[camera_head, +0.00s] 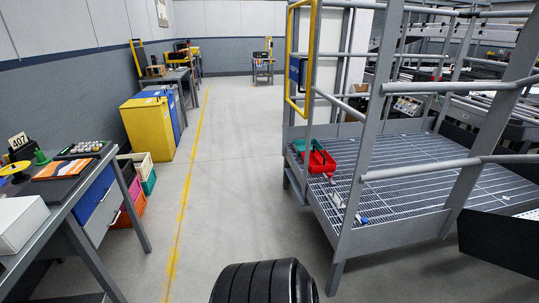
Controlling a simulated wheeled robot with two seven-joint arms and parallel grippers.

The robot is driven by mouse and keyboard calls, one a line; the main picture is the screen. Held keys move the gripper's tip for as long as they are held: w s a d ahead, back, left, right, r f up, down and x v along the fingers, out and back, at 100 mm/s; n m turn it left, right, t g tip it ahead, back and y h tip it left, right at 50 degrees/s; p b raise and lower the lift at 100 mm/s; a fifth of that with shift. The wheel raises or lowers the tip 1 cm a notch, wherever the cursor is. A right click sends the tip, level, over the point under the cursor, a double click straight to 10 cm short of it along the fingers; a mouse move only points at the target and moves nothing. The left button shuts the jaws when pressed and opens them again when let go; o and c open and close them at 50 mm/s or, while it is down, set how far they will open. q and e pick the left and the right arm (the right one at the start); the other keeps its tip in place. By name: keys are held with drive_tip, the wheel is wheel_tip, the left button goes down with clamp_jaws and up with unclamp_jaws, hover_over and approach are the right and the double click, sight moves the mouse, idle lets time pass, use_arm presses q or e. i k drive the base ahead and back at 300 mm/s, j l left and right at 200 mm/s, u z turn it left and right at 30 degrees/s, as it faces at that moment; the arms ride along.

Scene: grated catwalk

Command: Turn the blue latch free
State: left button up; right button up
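A small dark blue part (297,70) shows within the yellow frame, close to the grey post. It is the only blue thing at the gate, but it is too small to tell whether it is the latch or a sign, or how it is turned. Neither of my grippers is in view, and nothing touches the gate.
Grey rails and posts surround the catwalk; a red bin (321,162) lies on its grating near small parts. A workbench (75,195) stands left, with yellow (150,130) and blue cabinets behind it. A black ribbed round thing (265,284) fills the bottom middle. The aisle floor (235,130) is clear.

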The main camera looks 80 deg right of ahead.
sight(363, 221)
drive_tip(key=z, duration=3.7)
